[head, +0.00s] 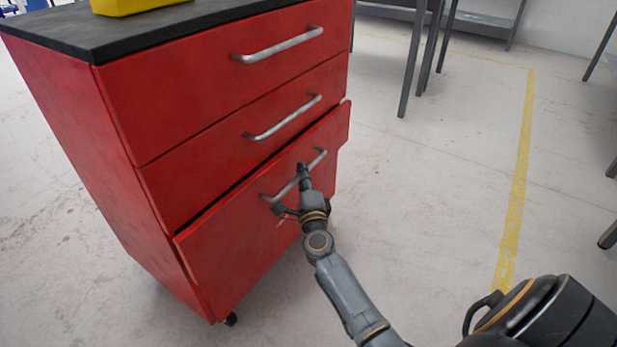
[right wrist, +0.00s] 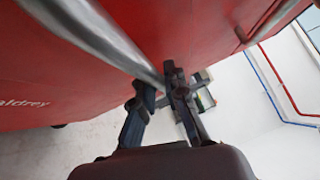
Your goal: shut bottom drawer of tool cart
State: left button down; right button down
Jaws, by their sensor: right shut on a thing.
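The red tool cart (head: 75,130) stands at the left of the head view with three drawers. The bottom drawer (head: 215,255) sticks out a little from the body, with a dark gap along its top edge. Its grey bar handle (head: 320,160) runs across its front. My right gripper (head: 291,190) is at the handle, shut on it. In the right wrist view the fingers (right wrist: 160,95) close about the handle bar (right wrist: 95,35), with the red drawer front behind. The exact finger contact is partly hidden. My left gripper is not in view.
The upper drawers, the top one (head: 200,90) and the middle one (head: 210,145), look shut. A yellow bin (head: 135,5) sits on the black cart top (head: 100,35). Grey table legs (head: 415,60) stand behind at right. The floor by the yellow line (head: 518,180) is clear.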

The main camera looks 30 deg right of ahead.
jog(key=shift+w+a, duration=0.3)
jog(key=shift+w, duration=0.3)
jog(key=shift+w+a, duration=0.25)
jog(key=shift+w, duration=0.35)
jog(key=shift+r, duration=0.1)
jog(key=c, duration=1.7)
grip_release()
jog(key=o, duration=0.3)
jog(key=shift+w, duration=0.15)
jog(key=shift+o, duration=0.2)
jog(key=shift+a, duration=0.1)
jog(key=shift+s+a+f, duration=0.1)
jog(key=shift+s+f, duration=0.15)
jog(key=shift+s, duration=0.25)
jog(key=v, duration=1.1)
